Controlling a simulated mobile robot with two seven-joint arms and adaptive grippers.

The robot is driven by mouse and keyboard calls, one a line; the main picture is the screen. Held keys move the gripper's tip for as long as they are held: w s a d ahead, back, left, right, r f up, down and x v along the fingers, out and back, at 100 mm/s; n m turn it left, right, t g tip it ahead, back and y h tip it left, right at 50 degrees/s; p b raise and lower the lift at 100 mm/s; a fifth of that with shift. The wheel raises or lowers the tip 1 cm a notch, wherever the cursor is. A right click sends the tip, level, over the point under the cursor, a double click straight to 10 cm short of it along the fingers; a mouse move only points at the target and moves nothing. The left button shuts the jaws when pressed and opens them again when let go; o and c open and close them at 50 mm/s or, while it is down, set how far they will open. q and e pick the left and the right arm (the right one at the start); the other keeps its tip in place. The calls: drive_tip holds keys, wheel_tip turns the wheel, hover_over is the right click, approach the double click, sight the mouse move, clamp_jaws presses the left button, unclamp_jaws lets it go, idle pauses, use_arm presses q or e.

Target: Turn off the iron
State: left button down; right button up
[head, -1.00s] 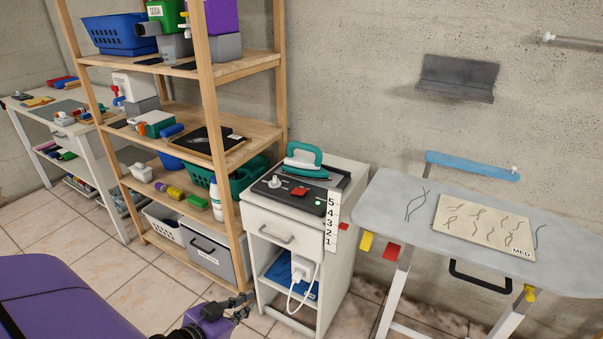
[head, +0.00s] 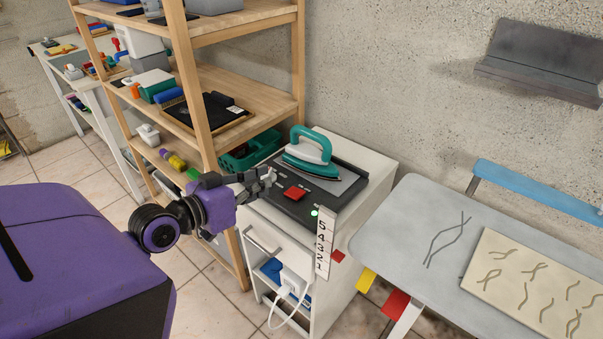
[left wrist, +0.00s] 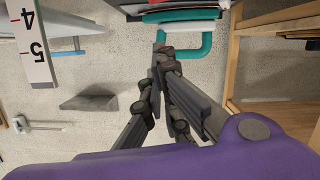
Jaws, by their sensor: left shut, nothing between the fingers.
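The teal and white iron (head: 309,152) rests on a dark control panel (head: 330,194) on top of a white cabinet. The panel has a red switch (head: 294,194) and a small lit green lamp (head: 314,212). My left gripper (head: 270,176) is shut and empty at the panel's left edge, left of the red switch. It hides most of the panel's pale knob. In the left wrist view the shut fingers (left wrist: 160,50) point toward the teal iron handle (left wrist: 188,45). I cannot tell if the fingertips touch the knob. My right gripper is not in view.
A numbered strip (head: 325,243) hangs on the cabinet's front corner. A white plug (head: 295,283) with a cable is on the lower shelf. A wooden shelf rack (head: 187,80) stands close on the left. A grey ironing board (head: 420,220) stands on the right.

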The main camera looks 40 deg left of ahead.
use_arm(q)
hover_over(295, 204)
wheel_tip(295, 204, down, 6)
drive_tip(key=shift+a+r+p, duration=0.15)
drive_tip(key=shift+r+p, duration=0.1)
drive_tip(key=shift+p, duration=0.1)
drive_tip(key=shift+f, duration=0.4)
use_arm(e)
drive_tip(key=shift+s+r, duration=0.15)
